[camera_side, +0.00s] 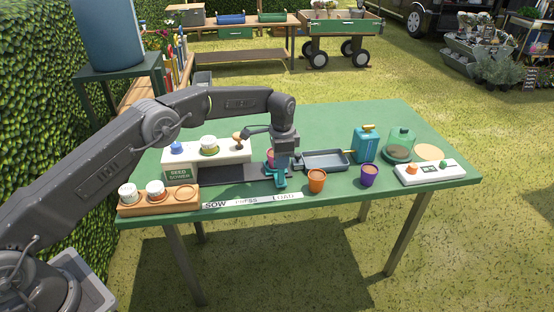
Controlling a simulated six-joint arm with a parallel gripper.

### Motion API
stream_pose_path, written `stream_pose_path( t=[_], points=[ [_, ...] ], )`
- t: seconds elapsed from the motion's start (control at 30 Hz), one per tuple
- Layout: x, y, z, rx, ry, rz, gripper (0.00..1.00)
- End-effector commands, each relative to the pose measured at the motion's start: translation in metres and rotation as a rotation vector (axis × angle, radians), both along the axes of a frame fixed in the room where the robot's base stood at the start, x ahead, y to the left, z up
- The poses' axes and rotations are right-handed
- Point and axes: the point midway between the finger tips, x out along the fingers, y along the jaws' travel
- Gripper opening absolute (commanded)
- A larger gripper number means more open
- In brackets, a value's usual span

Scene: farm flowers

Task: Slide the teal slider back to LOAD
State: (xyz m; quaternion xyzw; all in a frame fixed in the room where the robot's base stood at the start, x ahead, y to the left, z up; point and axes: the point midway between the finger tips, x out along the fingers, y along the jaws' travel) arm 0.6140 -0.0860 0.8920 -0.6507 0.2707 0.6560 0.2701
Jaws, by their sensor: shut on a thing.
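The teal slider (281,184) stands at the right end of the dark track (222,174) of the white seed sower (200,154). It is just behind the LOAD word on the white label strip (262,199), which reads SOW, PRESS, LOAD from left to right. My gripper (281,170) points down from above and is shut on the teal slider. The fingers hide part of the slider's top. A reddish pot (270,155) shows partly behind my gripper.
An orange pot (317,181) stands close right of the slider, with a purple pot (369,176) farther right. A grey tray (325,160) lies behind them. A teal can (366,145) and glass dome (399,143) stand right.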

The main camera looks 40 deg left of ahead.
Motion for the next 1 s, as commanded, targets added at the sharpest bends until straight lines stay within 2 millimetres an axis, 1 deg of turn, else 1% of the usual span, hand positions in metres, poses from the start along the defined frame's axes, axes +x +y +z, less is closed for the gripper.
stream_pose_path(
  t=[0.03,0.37,0.4,0.63,0.87,1.0],
  points=[
    [0.0023,-0.0041,0.0011,-0.004,-0.011,-0.002,0.00],
    [0.0036,-0.0063,0.0019,-0.008,-0.018,-0.002,0.00],
    [0.0036,-0.0065,0.0020,-0.008,-0.018,-0.002,0.21],
    [0.0026,-0.0043,0.0012,-0.005,-0.012,-0.002,0.43],
    [0.0022,-0.0030,0.0011,-0.004,-0.009,-0.001,0.44],
    [0.0025,-0.0028,0.0090,-0.003,-0.011,-0.001,0.44]
  ],
)
